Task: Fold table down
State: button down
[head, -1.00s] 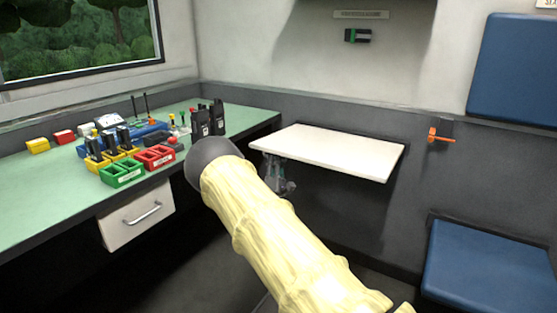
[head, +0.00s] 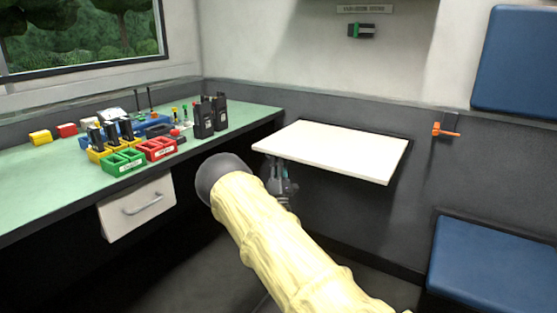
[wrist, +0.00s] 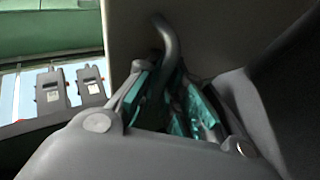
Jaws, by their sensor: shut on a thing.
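The white wall table (head: 335,150) sticks out flat from the dark grey wall in the head view, its top bare. My gripper (head: 281,178) is under its left front corner, partly hidden by my arm. In the wrist view a curved grey bar (wrist: 164,38) comes down beside a pale panel (wrist: 130,28), which looks like the table's underside. My gripper (wrist: 172,95), with teal finger pads, is shut on this grey bar. The bar's lower end is hidden between the fingers.
A green desk (head: 55,175) with radios (head: 210,117), coloured trays and a drawer (head: 138,207) stands at the left. A blue seat (head: 490,270) and an orange lever (head: 446,131) are at the right. The floor below the table looks clear.

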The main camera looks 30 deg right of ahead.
jog(key=c, duration=1.8)
grip_release()
jog(key=shift+d+f+g, duration=0.2)
jog(key=shift+f+g, duration=0.1)
jog(key=shift+f, duration=0.55)
jog(key=shift+o, duration=1.3)
jog(key=shift+w+d+f, duration=0.1)
jog(key=shift+f, duration=0.2)
jog(key=shift+r, duration=0.25)
jog(key=shift+w+r, duration=0.1)
jog(key=v, duration=1.2)
